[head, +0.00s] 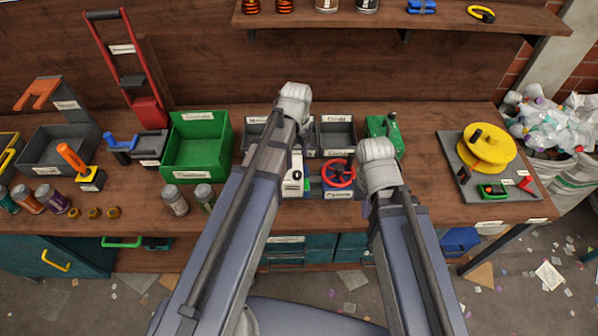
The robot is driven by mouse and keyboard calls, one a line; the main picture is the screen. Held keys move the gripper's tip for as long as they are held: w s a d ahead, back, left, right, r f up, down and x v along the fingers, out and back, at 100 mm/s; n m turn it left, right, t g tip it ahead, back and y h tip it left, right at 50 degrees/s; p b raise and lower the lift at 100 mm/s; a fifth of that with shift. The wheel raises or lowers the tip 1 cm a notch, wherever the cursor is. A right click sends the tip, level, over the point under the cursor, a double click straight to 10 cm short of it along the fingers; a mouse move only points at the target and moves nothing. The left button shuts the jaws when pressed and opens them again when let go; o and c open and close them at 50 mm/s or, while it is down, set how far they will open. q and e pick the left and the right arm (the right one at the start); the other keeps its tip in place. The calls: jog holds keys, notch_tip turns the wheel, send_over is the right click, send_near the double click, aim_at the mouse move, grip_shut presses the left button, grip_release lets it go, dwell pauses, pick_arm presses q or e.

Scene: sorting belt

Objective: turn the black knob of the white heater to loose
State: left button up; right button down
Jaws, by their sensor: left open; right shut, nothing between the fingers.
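The white heater (296,186) stands near the front edge of the bench, in the middle of the head view. A small black part shows on its face and may be the knob; its setting is too small to read. My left arm passes in front of the heater and hides its left part. The fingers of both my grippers are hidden behind my own arms. I cannot tell whether either gripper touches the heater.
A grey board with a yellow reel (487,150) lies far right. Bench around (425,195) is clear.

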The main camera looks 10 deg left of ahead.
aim_at(297, 173)
pick_arm(q)
jog(key=shift+f+b, duration=3.75)
jog(key=shift+f, duration=0.1)
grip_shut()
